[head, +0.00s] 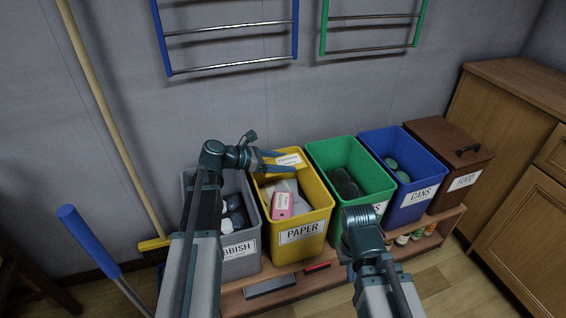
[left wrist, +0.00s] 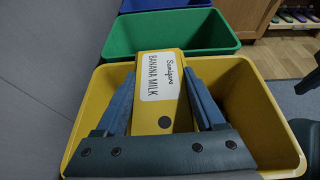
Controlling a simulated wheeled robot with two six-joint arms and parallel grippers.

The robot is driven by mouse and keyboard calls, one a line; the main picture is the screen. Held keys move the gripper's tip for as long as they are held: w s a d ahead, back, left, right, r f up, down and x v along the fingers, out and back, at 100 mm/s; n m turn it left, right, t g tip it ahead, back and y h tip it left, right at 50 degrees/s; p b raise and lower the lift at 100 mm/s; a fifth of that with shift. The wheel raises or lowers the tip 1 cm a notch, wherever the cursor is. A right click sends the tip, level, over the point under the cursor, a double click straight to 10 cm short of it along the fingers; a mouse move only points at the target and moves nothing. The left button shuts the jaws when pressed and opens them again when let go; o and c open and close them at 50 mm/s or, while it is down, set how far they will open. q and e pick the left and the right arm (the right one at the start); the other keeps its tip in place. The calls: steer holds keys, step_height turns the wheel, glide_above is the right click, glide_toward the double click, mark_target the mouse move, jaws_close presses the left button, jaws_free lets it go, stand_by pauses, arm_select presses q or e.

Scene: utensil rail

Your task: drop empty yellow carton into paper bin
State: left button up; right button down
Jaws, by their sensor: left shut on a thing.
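The yellow carton (left wrist: 165,110), labelled "Banana Milk", is between the fingers of my left gripper (left wrist: 160,95) in the left wrist view. In the head view the carton (head: 290,159) and my left gripper (head: 283,161) are over the back part of the yellow paper bin's mouth. The gripper is shut on the carton. The paper bin (head: 302,233) stands open with its "PAPER" label in front; its rim also shows in the left wrist view (left wrist: 268,120).
A grey rubbish bin (head: 239,250) stands left of the paper bin. A green bin (head: 330,150), a blue cans bin (head: 415,197) and a lidded brown food bin (head: 462,182) stand to its right. A pink box (head: 282,204) lies in the paper bin. A broom (head: 107,115) leans at left.

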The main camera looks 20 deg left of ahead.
arm_select(q)
step_height(320, 180, down, 4)
steer(key=b, duration=0.3)
steer(key=shift+r, duration=0.1)
steer(key=o, duration=1.3)
steer(key=p+v, duration=0.5)
steer(key=v, duration=0.8)
steer(key=shift+s+a+r, duration=0.1)
steer(key=shift+s+a, duration=0.2)
